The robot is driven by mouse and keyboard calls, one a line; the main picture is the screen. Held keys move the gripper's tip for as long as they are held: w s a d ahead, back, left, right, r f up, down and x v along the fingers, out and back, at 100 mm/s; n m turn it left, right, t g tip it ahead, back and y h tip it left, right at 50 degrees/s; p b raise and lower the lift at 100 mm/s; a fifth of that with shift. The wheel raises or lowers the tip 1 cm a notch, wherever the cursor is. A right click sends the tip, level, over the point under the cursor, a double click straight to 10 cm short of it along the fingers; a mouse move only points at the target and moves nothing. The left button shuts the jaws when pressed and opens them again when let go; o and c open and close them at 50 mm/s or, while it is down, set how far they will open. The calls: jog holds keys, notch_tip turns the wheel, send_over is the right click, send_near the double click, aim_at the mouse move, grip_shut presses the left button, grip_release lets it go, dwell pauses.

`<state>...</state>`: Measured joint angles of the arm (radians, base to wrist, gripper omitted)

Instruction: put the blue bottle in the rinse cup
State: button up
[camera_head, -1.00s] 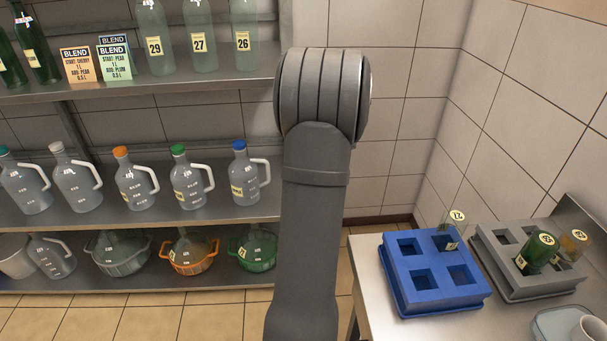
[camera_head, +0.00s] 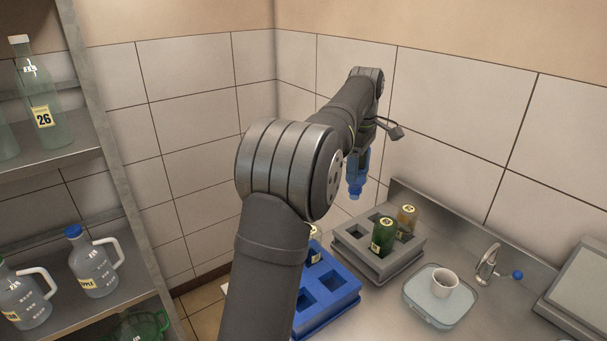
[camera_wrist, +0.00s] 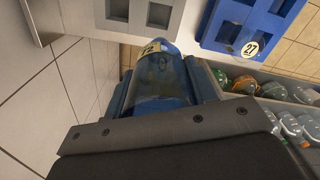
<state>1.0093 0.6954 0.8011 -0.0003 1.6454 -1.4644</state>
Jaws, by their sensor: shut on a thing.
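The blue bottle (camera_head: 356,178) hangs from my gripper (camera_head: 364,152) in the head view, its narrow end pointing down, in the air in front of the tiled wall. In the wrist view the see-through blue bottle (camera_wrist: 162,82) sits between the two fingers of my gripper (camera_wrist: 165,75), with a yellow label at its far end. My gripper is shut on it. The white rinse cup (camera_head: 444,284) stands upright on a pale blue basin (camera_head: 424,309), to the right of and below the bottle, well apart from it.
A grey rack (camera_head: 372,266) holding a green bottle (camera_head: 383,236) and an amber one (camera_head: 406,222) stands below the held bottle. A blue rack (camera_head: 330,297) is left of it. A tap (camera_head: 488,264) rises behind the cup; a grey box (camera_head: 580,287) is at far right.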

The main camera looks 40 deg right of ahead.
jog(key=s+d+n, duration=0.2)
jog(key=s+d, duration=0.3)
jog(key=s, duration=0.8)
jog(key=s+f+n, duration=0.2)
jog(key=s+f, duration=0.1)
jog(key=s, duration=0.4)
jog(key=s+f+n, duration=0.2)
jog(key=s+f, duration=0.2)
jog(key=s, duration=0.4)
jog(key=shift+a+f, duration=0.2)
jog(key=shift+a, duration=0.2)
jog(key=shift+f, duration=0.15)
jog(key=shift+f, duration=1.25)
jog(key=shift+f, duration=0.75)
